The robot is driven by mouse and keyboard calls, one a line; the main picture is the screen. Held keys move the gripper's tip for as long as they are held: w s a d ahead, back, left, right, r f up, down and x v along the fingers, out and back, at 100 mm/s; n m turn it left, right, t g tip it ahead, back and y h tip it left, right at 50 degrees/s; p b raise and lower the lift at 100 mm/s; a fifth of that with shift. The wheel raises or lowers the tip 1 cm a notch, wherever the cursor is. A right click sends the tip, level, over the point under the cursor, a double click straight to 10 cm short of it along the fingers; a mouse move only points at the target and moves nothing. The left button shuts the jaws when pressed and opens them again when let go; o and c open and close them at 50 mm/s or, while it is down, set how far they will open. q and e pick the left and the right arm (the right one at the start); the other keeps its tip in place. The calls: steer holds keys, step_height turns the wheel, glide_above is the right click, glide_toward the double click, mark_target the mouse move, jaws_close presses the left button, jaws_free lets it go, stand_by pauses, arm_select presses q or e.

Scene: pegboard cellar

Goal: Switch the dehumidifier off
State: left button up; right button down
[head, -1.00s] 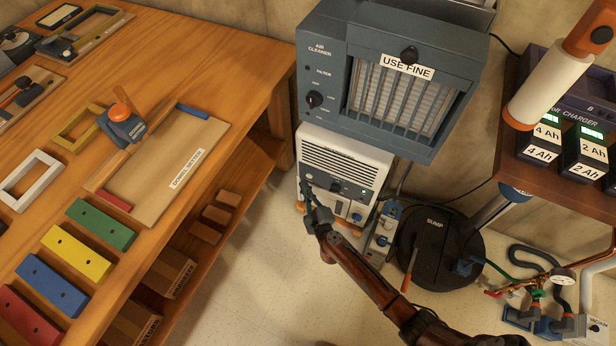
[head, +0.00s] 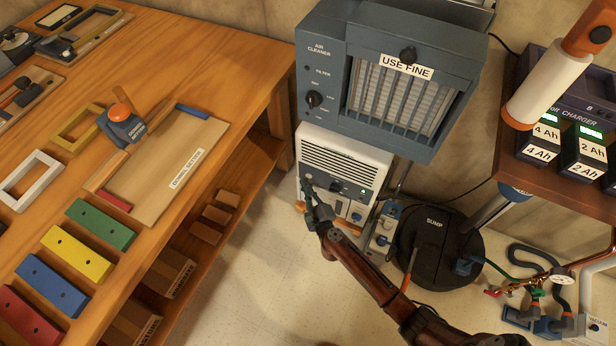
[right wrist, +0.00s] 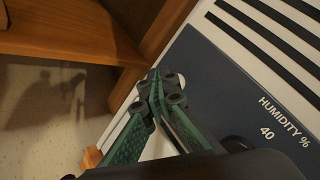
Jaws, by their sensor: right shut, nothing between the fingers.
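The dehumidifier (head: 345,158) is a white box with a slatted top and a dark control panel, standing on the floor below the air cleaner. A small green light (head: 363,191) shows at the right of its panel. My right gripper (head: 307,186) is shut and empty at the left side of the dehumidifier's front. In the right wrist view the closed fingertips (right wrist: 158,82) are over the left edge of the dark panel (right wrist: 235,95), beside the text "HUMIDITY % 40". I cannot tell whether they touch it. Part of the lower front is hidden by my gripper. My left gripper is not in view.
The grey air cleaner (head: 395,75) stands directly above. The wooden bench (head: 240,60) with a shelf below is at left. A power strip (head: 382,232) and black sump lid (head: 435,245) are close at right. Bare floor (head: 260,260) lies in front.

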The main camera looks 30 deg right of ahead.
steer(key=shift+d, duration=0.1)
stand_by(0.6)
steer(key=shift+w+d, duration=0.35)
stand_by(0.4)
steer(key=shift+s+a, duration=0.4)
steer(key=shift+a, duration=0.05)
steer(key=shift+s+a+p, duration=0.35)
steer(key=shift+s+a, duration=0.6)
steer(key=shift+a, duration=0.25)
steer(key=shift+s+a+p, duration=0.35)
steer(key=shift+s+a, duration=0.55)
steer(key=shift+a, duration=0.25)
